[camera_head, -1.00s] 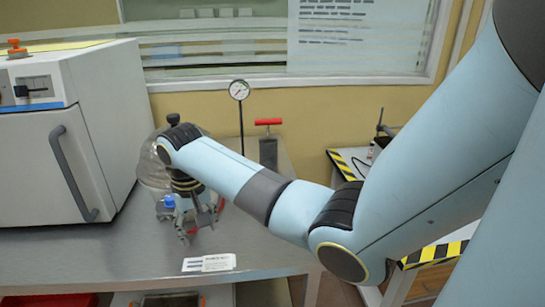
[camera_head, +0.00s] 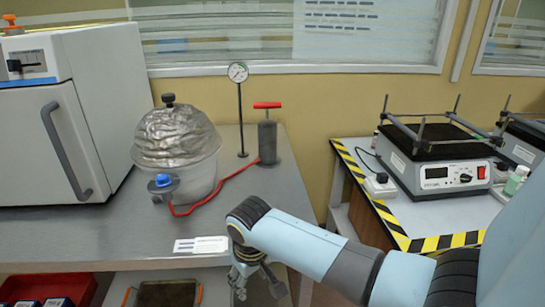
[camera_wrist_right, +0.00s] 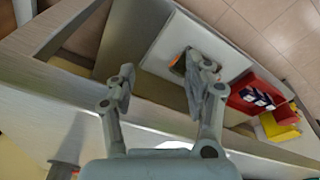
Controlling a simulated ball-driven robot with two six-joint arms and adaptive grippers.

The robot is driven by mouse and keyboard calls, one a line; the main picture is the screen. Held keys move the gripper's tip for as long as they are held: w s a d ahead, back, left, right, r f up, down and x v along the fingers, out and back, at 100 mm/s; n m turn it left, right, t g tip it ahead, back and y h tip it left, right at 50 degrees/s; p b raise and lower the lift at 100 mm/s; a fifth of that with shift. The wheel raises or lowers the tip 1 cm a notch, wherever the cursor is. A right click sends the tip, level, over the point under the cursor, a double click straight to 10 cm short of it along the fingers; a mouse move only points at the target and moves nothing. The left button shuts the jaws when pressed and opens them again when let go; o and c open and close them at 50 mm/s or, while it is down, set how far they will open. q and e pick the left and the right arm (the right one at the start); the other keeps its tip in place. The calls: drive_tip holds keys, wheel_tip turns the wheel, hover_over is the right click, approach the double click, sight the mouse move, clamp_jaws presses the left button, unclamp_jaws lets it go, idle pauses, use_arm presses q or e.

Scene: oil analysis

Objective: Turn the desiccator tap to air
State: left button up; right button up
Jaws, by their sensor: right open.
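The glass desiccator (camera_head: 203,178) stands upright on the steel bench, with a wrinkled silvery lid and a dark knob on top. Its blue tap (camera_head: 163,182) sits on the front left of the bowl, joined to a red hose. Which way the tap points is too small to tell. My right gripper (camera_head: 257,284) hangs at the front edge of the bench, to the right of and nearer than the desiccator, clear of the tap. In the right wrist view its fingers (camera_wrist_right: 160,82) are spread and empty. My left gripper is not in view.
A white oven (camera_head: 50,120) is at left. A label (camera_head: 200,245) lies in front. A red bin (camera_wrist_right: 245,95) is below.

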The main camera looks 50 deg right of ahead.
drive_tip(key=shift+s+d+f+b, duration=0.25)
drive_tip(key=shift+s+f, duration=0.35)
drive_tip(key=shift+f, duration=0.2)
drive_tip(key=shift+s+d+f+b, duration=0.1)
drive_tip(key=shift+s+d+f, duration=0.15)
drive_tip(key=shift+s+f, duration=0.4)
drive_tip(key=shift+w+f, duration=0.1)
